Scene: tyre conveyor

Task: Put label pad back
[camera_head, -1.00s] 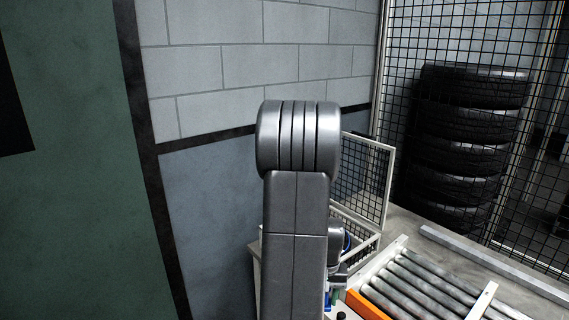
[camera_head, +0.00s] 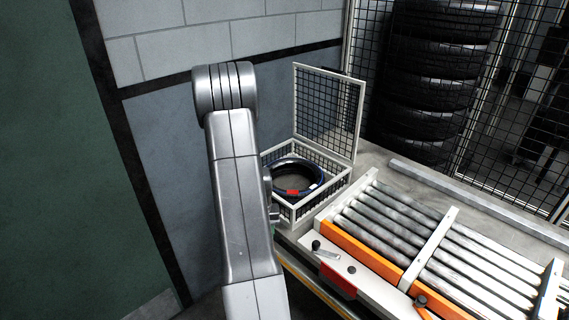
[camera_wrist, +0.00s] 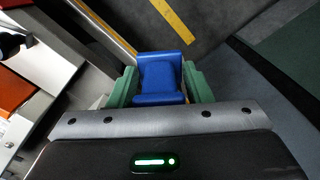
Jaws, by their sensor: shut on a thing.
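In the wrist view my gripper (camera_wrist: 161,88) has green fingers on both sides of a blue block-like thing (camera_wrist: 160,76), which looks like the label pad. The fingers are shut on it, and it is held above the dark floor. In the head view my arm hides most of the gripper, and I cannot make out the pad there.
A white wire basket (camera_head: 318,199) with its mesh lid raised holds a dark ring with red and white marks (camera_head: 296,177). A roller conveyor (camera_head: 420,235) with an orange side rail (camera_head: 365,256) is at right. Stacked tyres (camera_head: 430,75) stand behind mesh.

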